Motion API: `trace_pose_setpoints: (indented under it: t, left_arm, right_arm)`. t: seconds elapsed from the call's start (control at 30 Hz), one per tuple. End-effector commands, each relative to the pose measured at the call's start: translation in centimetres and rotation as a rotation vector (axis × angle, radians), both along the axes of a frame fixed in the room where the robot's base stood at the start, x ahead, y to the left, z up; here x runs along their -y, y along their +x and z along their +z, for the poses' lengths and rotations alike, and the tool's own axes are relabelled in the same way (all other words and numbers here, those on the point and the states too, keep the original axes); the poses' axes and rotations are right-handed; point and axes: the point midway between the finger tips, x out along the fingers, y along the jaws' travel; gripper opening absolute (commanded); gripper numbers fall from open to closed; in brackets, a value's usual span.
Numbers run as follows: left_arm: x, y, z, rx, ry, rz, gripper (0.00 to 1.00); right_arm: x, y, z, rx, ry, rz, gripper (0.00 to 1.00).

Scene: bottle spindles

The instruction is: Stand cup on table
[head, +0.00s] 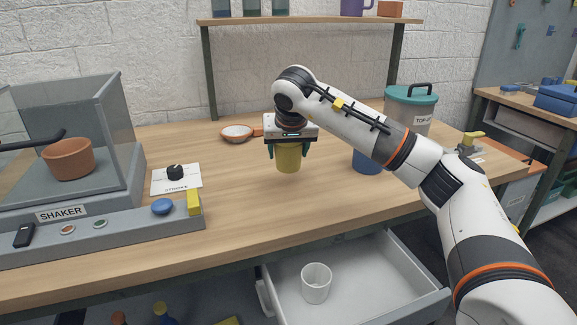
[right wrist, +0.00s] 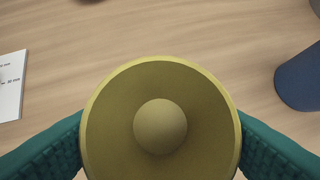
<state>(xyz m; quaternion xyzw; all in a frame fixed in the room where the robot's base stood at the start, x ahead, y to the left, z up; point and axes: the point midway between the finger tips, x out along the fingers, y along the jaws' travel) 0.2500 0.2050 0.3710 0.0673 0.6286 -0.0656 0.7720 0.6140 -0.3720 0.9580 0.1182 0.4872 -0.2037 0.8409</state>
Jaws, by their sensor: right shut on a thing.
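My right gripper (head: 288,150) is shut on a yellow cup (head: 288,158) and holds it from above, over the middle of the wooden table (head: 225,185). The cup looks upright in the head view; I cannot tell whether its base touches the table. In the right wrist view, the cup (right wrist: 160,82) shows as a round yellow face with a paler rim and a round bump in its middle, between the two teal fingers (right wrist: 160,140). My left gripper is out of view.
A blue cup (head: 367,162) stands right of the held cup, partly behind my arm. An orange-handled pan (head: 237,132) lies behind. The shaker (head: 60,213) with a brown pot (head: 69,158) fills the left. An open drawer (head: 385,275) holds a white cup (head: 316,283).

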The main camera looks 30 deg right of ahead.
Motion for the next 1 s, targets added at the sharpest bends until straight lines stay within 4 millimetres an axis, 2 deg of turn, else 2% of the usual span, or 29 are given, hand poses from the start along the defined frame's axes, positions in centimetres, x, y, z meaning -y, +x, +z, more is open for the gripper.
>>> trace_pose_setpoints:
  t: [0.17, 0.37, 0.77, 0.8, 0.9, 1.0]
  left_arm:
    - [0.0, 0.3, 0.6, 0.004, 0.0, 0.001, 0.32]
    - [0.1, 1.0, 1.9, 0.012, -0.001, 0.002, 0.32]
    - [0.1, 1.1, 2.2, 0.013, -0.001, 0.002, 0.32]
    - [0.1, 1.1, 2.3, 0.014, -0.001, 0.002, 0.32]
    - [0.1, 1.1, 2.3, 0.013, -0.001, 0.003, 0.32]
    - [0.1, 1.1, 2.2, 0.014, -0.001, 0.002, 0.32]
  right_arm:
    - [0.0, 0.0, -1.5, 0.001, 0.0, 0.0, 0.42]
    - [0.0, 0.0, -4.2, -0.001, 0.0, 0.001, 0.42]
    - [0.0, 0.0, -4.7, 0.001, 0.0, 0.0, 0.42]
    - [0.0, 0.0, -4.6, 0.002, 0.0, 0.0, 0.7]
    - [0.0, 0.0, -4.6, 0.001, 0.0, 0.0, 0.85]
    - [0.0, 0.0, -4.6, 0.001, 0.0, 0.0, 0.85]
